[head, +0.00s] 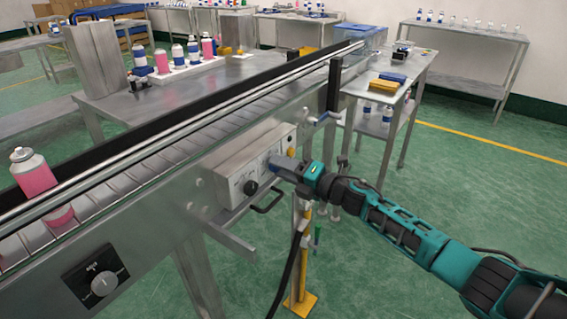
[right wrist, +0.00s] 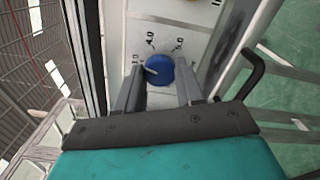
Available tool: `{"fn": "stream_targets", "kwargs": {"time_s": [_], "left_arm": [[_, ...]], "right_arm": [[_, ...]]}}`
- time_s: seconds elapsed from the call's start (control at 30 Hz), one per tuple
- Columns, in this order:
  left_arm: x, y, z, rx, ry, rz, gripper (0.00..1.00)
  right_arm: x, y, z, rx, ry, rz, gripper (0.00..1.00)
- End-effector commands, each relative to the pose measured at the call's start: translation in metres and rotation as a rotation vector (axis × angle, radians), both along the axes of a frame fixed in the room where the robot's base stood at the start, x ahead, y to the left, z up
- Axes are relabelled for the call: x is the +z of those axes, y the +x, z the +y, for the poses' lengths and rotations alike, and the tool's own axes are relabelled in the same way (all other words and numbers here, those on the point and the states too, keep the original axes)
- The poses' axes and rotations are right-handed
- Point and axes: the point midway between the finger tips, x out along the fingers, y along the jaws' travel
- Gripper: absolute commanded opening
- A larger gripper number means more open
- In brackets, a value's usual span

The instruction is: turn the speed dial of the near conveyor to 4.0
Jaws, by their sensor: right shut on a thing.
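The near conveyor (head: 130,180) runs diagonally through the head view, with a grey control box (head: 228,172) on its side. In the right wrist view the blue speed dial (right wrist: 162,68) sits on a pale panel with printed numbers. The 4.0 label (right wrist: 150,42) is above it and 5.0 (right wrist: 179,46) is at its upper right. The dial's white mark (right wrist: 151,71) points left, off the 4.0 label. My right gripper (head: 277,163) is at the box, its fingers on both sides of the dial, shut on it. In the head view the gripper mostly hides the dial. My left gripper is out of view.
A black knob (head: 250,187) and a black handle (head: 268,201) are close to my right gripper. Another panel with a grey knob (head: 104,283) is at the lower left. Green floor (head: 440,190) is open at the right.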

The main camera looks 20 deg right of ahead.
Motion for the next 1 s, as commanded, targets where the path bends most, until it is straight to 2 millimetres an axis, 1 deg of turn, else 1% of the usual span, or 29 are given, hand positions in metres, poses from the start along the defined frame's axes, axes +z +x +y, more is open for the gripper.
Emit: {"fn": "stream_targets", "kwargs": {"time_s": [0.2, 0.6, 0.8, 1.0], "left_arm": [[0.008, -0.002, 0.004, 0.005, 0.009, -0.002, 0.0], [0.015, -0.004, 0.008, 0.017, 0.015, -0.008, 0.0], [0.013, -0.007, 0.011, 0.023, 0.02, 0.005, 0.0], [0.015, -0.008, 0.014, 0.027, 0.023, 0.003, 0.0]], "right_arm": [[0.001, 0.0, 0.0, 0.0, 0.161, 0.129, 0.07], [0.0, -0.001, 0.0, 0.0, 0.429, 0.338, 0.07], [0.0, 0.0, 0.0, -0.001, 0.517, 0.407, 0.07], [-0.001, 0.0, 0.0, 0.0, 0.567, 0.445, 0.07]]}}
